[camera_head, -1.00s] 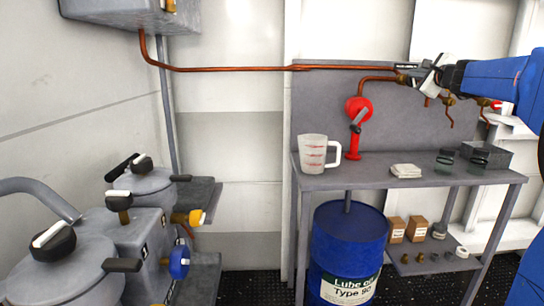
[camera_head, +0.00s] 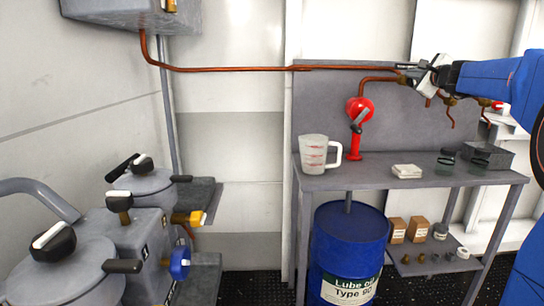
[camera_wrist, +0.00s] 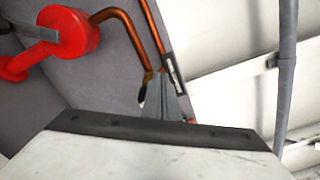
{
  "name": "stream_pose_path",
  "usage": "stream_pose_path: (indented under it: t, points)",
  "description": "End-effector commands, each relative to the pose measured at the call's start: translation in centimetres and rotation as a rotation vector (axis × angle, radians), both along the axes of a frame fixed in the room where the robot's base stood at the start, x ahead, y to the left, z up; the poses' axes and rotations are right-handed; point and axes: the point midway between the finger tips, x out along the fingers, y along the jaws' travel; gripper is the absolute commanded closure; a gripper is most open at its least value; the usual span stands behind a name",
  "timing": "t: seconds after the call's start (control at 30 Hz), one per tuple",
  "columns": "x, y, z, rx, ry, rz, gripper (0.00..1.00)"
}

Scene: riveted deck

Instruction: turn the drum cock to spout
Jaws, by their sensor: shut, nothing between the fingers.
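A blue drum (camera_head: 350,250) labelled "Lube oil Type 90" stands under the bench. A red hand pump (camera_head: 359,112) rises above the bench, and a copper pipe runs from it to a small brass fitting (camera_head: 409,82) by the grey back panel, which seems to be the drum cock. My gripper (camera_head: 402,67) is right at this fitting and covers much of it. In the wrist view my shut fingers (camera_wrist: 165,105) overlap the ends of two copper pipes (camera_wrist: 137,40). The cock's lever and its setting cannot be made out; whether the fingers touch it is unclear.
A measuring jug (camera_head: 313,154) stands on the bench (camera_head: 345,180) left of the pump. White cloths (camera_head: 407,171), dark jars and a grey tray (camera_head: 488,152) lie to the right. More copper spouts (camera_head: 450,118) hang right of my gripper. Grey machinery with valves fills the left.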

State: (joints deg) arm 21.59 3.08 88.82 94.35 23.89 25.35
Motion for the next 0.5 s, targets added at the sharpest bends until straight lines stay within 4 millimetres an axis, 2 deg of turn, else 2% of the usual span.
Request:
stream_pose_path:
  t: [0.5]
  points:
    - [-0.24, 0.62, -0.73, -0.001, 0.000, -0.004, 1.00]
